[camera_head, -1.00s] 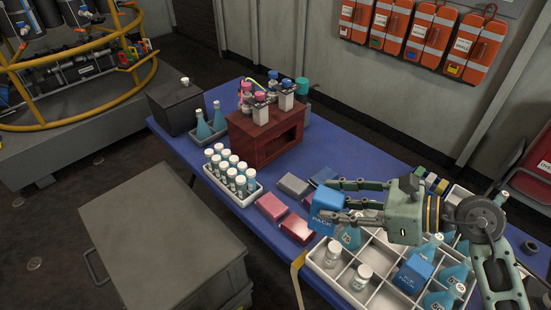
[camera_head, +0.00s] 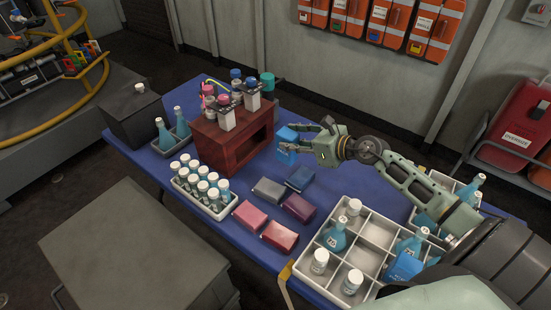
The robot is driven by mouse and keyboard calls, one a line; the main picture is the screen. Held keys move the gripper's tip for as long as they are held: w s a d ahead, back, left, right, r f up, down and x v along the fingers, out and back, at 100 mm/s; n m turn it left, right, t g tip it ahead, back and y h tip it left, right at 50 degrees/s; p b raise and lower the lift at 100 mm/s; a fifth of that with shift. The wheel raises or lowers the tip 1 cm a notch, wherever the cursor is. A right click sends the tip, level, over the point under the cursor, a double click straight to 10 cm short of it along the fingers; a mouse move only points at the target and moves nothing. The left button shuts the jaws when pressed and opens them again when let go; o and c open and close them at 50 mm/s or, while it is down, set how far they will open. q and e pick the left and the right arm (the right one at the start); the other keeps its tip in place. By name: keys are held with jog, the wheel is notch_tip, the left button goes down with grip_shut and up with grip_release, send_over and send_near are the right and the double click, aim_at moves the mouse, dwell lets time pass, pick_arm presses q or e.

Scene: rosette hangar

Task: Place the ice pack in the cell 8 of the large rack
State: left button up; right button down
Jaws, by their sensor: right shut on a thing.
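A blue ice pack (camera_head: 286,154) is held in my right gripper (camera_head: 300,142), which is shut on it beside the dark red wooden stand, near the table's back edge. The white large rack (camera_head: 372,262) stands at the lower right of the table. My right arm hides part of the rack's right side. I cannot read any cell numbers. My left gripper is not in view.
The dark red stand (camera_head: 221,145) carries several capped bottles. A white tray of jars (camera_head: 214,212) stands in front of it. Red, grey, navy and purple packs (camera_head: 270,190) lie between stand and rack. A grey case (camera_head: 125,245) is at the lower left.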

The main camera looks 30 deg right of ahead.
aim_at(276, 154)
jog(key=w+a+f+b, duration=0.1)
jog(key=w+f+b, duration=0.1)
jog(key=w+a+f+b, duration=0.1)
jog(key=w+f+b, duration=0.1)
jog(key=f, duration=0.1)
jog(key=w+a+f+b, duration=0.1)
jog(key=f+b, duration=0.1)
jog(key=f, duration=0.1)
jog(key=shift+w+a, duration=0.4)
jog(key=shift+f, duration=0.15)
jog(key=c, duration=1.2)
grip_release()
jog(key=shift+s, duration=0.1)
